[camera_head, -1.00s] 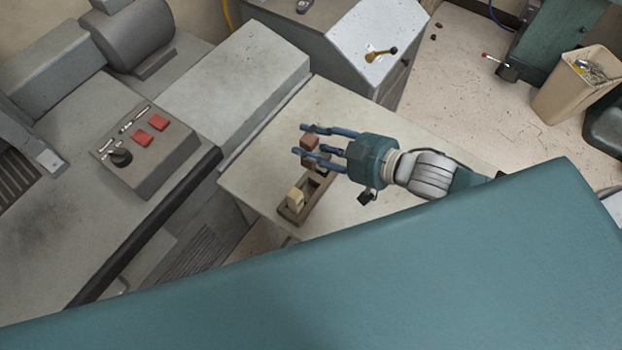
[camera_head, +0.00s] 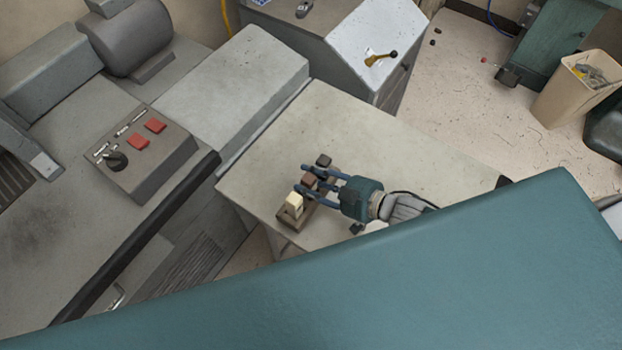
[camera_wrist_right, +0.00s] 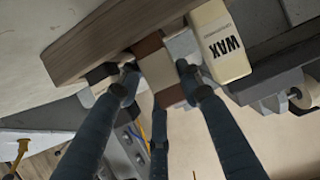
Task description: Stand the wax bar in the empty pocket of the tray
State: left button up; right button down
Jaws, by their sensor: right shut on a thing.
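My right gripper (camera_head: 316,184) is shut on a brown wax bar (camera_head: 309,179) over the middle of the brown wooden tray (camera_head: 313,217). In the right wrist view the bar (camera_wrist_right: 149,44), with a pale band, is between the fingers (camera_wrist_right: 158,78), close against the tray's side (camera_wrist_right: 105,38). I cannot tell how deep its lower end is in the middle pocket. A cream bar (camera_head: 293,204) stands in the near end of the tray; its side reads WAX in the wrist view (camera_wrist_right: 221,45). A dark bar (camera_head: 323,160) is at the far end. My left gripper is not in view.
The tray stands on a pale table (camera_head: 390,150) with clear room behind and to the right. A grey machine with a control box (camera_head: 145,150) and red buttons borders the table's left. A grey cabinet (camera_head: 365,40) stands behind, a bin (camera_head: 575,90) far right.

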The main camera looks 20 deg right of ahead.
jog(key=c, duration=1.5)
grip_release()
jog(key=shift+o, duration=0.2)
jog(key=shift+r, duration=0.1)
jog(key=v, duration=1.2)
jog(key=shift+p, duration=0.4)
